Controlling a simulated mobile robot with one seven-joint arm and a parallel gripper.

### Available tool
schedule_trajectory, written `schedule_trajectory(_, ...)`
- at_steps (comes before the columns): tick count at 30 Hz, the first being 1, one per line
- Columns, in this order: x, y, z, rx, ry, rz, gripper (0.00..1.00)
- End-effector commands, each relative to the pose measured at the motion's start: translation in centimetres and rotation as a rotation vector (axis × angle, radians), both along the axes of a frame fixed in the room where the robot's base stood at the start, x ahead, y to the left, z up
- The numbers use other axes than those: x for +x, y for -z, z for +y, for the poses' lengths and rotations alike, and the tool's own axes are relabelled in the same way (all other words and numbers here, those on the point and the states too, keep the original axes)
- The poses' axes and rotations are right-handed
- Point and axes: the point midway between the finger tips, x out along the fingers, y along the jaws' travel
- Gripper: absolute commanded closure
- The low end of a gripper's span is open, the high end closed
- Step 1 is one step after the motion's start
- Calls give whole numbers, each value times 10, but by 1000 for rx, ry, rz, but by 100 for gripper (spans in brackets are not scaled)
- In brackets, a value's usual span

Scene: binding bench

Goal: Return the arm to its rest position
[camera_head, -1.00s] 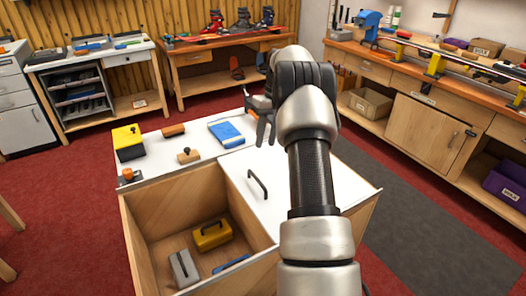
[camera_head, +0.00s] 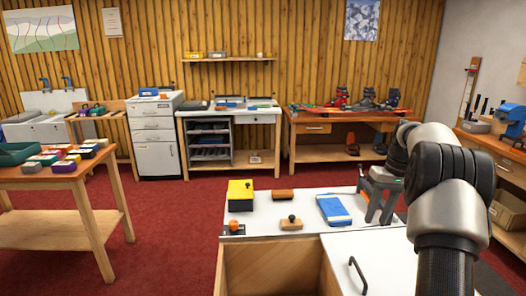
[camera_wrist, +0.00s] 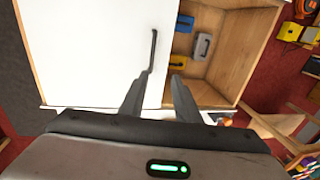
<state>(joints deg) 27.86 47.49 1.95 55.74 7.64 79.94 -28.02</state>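My arm reaches in from the right of the head view. My gripper (camera_head: 378,212) is above the white worktop of the bench (camera_head: 385,255), just right of a blue pack (camera_head: 334,209). In the wrist view my gripper (camera_wrist: 162,76) has its two fingers apart with nothing between them. They point over the white lid (camera_wrist: 95,50) near its dark handle (camera_wrist: 152,48) and the edge of the open compartment (camera_wrist: 225,65).
On the worktop stand a yellow box (camera_head: 240,196), a brown block (camera_head: 283,195) and a knobbed wooden block (camera_head: 291,223). The compartment holds a grey case (camera_wrist: 202,45), a yellow case (camera_wrist: 178,62) and a blue item (camera_wrist: 185,23). Red floor (camera_head: 170,235) is free to the left.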

Motion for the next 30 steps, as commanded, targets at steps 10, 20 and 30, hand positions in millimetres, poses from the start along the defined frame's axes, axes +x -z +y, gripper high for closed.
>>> schedule_trajectory(10, -81, -134, 125, -124, 7, -147, 71)
schedule_trajectory(20, -215, -164, 211, -174, 26, -316, 71)
schedule_trajectory(30, -300, -134, 242, -168, 35, -432, 71)
